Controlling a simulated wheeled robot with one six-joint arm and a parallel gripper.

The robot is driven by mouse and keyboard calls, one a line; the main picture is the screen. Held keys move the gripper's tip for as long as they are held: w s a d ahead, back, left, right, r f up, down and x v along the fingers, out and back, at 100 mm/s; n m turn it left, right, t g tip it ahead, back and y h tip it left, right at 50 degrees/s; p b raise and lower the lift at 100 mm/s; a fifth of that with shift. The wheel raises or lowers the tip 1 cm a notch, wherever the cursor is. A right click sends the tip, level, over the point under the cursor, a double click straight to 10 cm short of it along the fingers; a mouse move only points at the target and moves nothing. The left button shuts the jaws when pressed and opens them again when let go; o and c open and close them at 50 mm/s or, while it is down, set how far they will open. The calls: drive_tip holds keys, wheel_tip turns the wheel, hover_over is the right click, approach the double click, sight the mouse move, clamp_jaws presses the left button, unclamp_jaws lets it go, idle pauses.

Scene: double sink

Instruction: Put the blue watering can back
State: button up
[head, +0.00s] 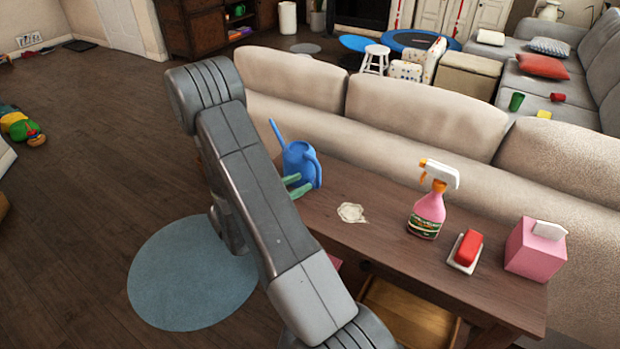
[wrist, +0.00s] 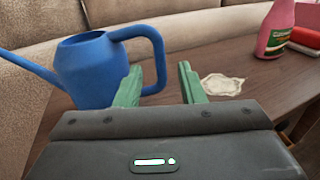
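The blue watering can (head: 298,160) stands at the left end of the brown wooden table, its spout pointing up and to the left. In the wrist view the can (wrist: 88,72) is just ahead on the left, with its handle curving down on its right side. My gripper (head: 297,185) is at the can's near side. In the wrist view its green fingers (wrist: 160,70) are spread apart, with the lower handle showing in the gap, nearer the left finger. I cannot tell whether the left finger touches the can. The can's base is partly hidden.
On the table (head: 385,250) are a white crumpled patch (head: 351,213), a pink spray bottle (head: 428,212), a red block on a white dish (head: 466,250) and a pink tissue box (head: 535,252). A beige sofa back (head: 400,115) runs behind. A round blue rug (head: 185,275) lies left.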

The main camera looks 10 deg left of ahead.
drive_tip(key=shift+v, duration=2.5)
